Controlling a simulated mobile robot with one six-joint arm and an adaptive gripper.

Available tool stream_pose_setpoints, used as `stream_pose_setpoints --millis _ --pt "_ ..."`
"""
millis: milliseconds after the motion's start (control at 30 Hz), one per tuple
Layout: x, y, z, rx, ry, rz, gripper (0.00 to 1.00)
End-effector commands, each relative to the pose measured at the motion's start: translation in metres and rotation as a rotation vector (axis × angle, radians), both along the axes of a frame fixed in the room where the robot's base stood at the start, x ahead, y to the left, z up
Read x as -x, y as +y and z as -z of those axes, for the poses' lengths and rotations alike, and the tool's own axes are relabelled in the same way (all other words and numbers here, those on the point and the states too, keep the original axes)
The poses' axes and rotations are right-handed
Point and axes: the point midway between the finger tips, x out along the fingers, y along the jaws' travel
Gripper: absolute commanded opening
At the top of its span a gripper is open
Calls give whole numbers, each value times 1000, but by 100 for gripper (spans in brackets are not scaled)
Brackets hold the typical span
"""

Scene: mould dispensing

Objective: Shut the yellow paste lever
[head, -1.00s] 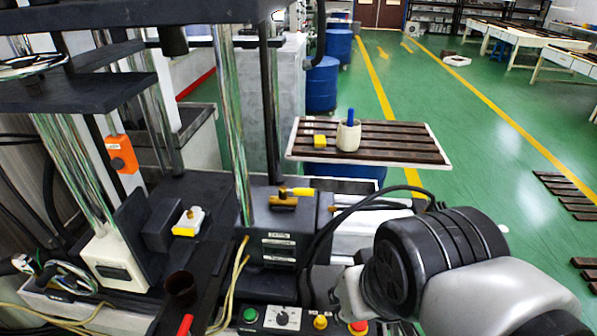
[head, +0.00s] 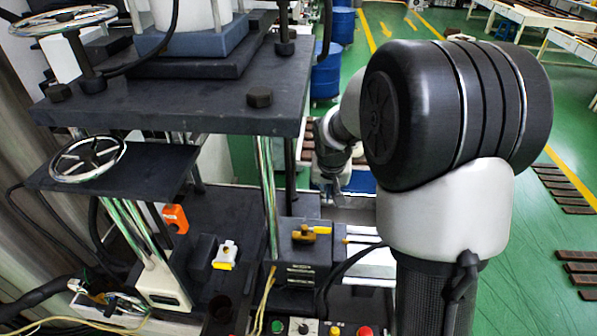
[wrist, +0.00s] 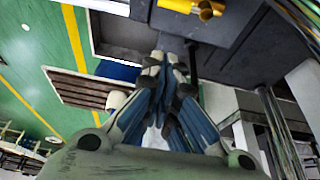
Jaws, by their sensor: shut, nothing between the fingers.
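The yellow paste lever (head: 323,229) sits with a brass-coloured body (head: 304,237) on top of the dark block of the machine. The yellow handle points to the right in the head view. In the wrist view the brass and yellow parts (wrist: 207,10) show at the top edge, cut off by the frame. My gripper (head: 332,190) is to the right of and beyond the lever in the head view, apart from it. In the wrist view my gripper (wrist: 165,56) has its fingers together and empty, pointing towards the dark block's side.
The press plate (head: 190,95) and its columns stand left of the lever. A white and yellow piece (head: 225,256) lies on the machine bed. Control buttons (head: 335,329) are at the front.

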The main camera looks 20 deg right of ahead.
Motion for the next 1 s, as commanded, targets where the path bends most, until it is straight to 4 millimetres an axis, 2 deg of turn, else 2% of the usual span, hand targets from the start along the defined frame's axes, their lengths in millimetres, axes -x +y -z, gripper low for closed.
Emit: stream_pose_setpoints --millis 200,633,767,1000 --pt "-12 -7 5 -4 3 18 0" --pt "-13 -7 11 -4 4 18 0" --pt "-17 -10 27 -4 6 18 0" --pt "-33 -17 75 -4 8 18 0"
